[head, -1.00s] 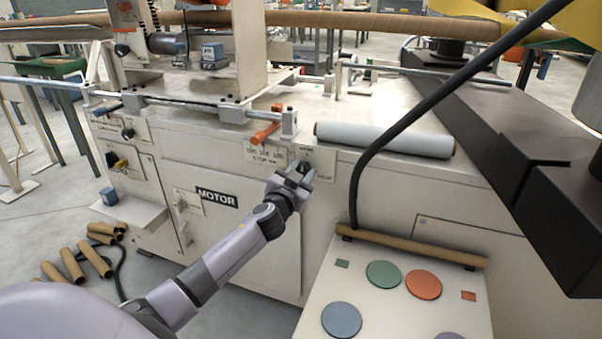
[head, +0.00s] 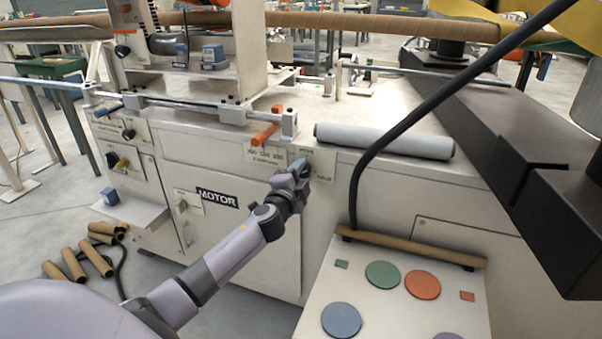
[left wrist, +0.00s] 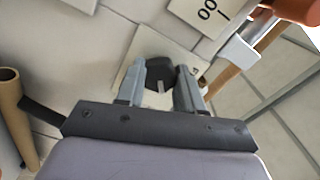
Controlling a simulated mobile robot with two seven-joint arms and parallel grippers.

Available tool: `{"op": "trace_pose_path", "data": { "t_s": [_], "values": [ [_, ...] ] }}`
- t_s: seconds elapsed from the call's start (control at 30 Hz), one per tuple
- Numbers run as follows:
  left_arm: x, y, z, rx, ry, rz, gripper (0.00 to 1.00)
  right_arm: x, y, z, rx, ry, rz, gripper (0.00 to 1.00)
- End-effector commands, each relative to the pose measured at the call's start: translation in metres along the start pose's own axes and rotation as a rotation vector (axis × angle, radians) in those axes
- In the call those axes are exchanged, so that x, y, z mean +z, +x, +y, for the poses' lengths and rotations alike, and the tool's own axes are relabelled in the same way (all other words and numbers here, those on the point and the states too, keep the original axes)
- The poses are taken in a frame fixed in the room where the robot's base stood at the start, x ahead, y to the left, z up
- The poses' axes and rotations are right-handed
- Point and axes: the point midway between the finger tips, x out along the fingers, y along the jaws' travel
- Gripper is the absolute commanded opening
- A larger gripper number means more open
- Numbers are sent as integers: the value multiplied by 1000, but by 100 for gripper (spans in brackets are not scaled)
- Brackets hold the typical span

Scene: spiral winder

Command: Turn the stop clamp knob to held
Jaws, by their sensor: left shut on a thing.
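The stop clamp knob is a small dark knob (left wrist: 159,72) with a pale pointer mark, on a cream plate (left wrist: 128,88) on the machine's front panel. My left gripper (left wrist: 160,84) has one finger on each side of the knob and is shut on it. In the head view, my left gripper (head: 297,170) is at the labelled plate (head: 323,163) below the machine's top edge. The gripper hides the knob there. The plate's lettering is too small to read surely. My right gripper is not in view.
An orange handle (head: 266,135) sticks out just above and left of the gripper. A grey-white roll (head: 385,139) lies on the machine top at right. A black cable (head: 398,128) hangs to the right of the gripper. A panel with coloured discs (head: 384,274) stands at lower right.

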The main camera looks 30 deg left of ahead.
Motion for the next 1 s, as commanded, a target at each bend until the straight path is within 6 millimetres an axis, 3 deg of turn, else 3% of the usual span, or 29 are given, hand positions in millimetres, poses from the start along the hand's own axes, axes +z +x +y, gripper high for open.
{"op": "trace_pose_path", "data": {
  "t_s": [0.27,1.0],
  "values": [
    [0,0,0,3,266,-1,6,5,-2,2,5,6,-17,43],
    [0,0,0,3,943,-1,6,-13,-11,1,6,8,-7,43]
  ]
}}
